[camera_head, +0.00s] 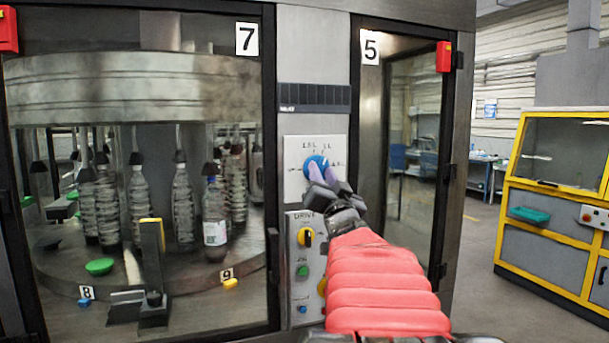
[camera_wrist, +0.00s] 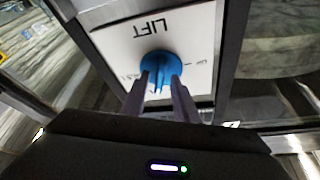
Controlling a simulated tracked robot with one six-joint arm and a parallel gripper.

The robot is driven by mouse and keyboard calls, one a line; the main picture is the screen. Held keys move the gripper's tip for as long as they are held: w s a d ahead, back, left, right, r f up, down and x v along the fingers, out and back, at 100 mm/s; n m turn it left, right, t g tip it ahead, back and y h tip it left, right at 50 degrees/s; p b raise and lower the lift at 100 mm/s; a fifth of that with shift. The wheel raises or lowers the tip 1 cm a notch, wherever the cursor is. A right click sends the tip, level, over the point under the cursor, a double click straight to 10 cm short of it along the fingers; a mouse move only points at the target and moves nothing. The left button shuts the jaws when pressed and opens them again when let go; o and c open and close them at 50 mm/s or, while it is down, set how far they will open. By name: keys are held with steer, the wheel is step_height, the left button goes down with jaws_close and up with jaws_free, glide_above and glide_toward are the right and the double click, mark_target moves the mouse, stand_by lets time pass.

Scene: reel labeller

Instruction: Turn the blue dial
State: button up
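The blue dial (camera_head: 318,163) sits on a white plate (camera_head: 296,187) with printed marks, on the machine's front column. In the wrist view the dial (camera_wrist: 158,66) has a raised grip bar, and the plate reads LIFT, upside down. My gripper (camera_head: 329,172) is right in front of the dial. Its two slim fingers (camera_wrist: 163,80) are apart, with the tips at either side of the grip bar. I see a gap between them; contact with the bar is not clear. The fingertips hide part of the dial's lower edge.
Below is a DRIVE panel (camera_head: 296,221) with a yellow knob (camera_head: 305,237) and a green button (camera_head: 303,271). My red-sleeved arm partly covers it. Framed glass doors labelled 7 (camera_head: 247,39) and 5 (camera_head: 371,47) flank the column. A yellow-framed cabinet (camera_head: 560,190) stands right.

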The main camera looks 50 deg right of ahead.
jaws_close()
steer(key=shift+n, duration=0.7)
steer(key=n+t+y, duration=0.1)
steer(key=n, duration=0.2)
steer(key=n+t+y, duration=0.1)
steer(key=n+y, duration=0.1)
steer(key=n, duration=0.1)
steer(key=shift+s+d, duration=0.1)
steer(key=shift+d, duration=0.05)
steer(key=n+y, duration=0.2)
steer(key=n, duration=0.2)
steer(key=n+t+y, duration=0.1)
steer(key=n+y, duration=0.1)
steer(key=n, duration=0.2)
steer(key=shift+t, duration=0.3)
steer(key=n+g+y, duration=0.1)
steer(key=n, duration=0.3)
steer(key=n+g+y, duration=0.1)
steer(key=n+y, duration=0.1)
steer(key=n, duration=0.3)
steer(key=n+g+y, duration=0.1)
steer(key=n, duration=0.3)
steer(key=shift+n, duration=0.3)
steer(key=shift+y, duration=0.3)
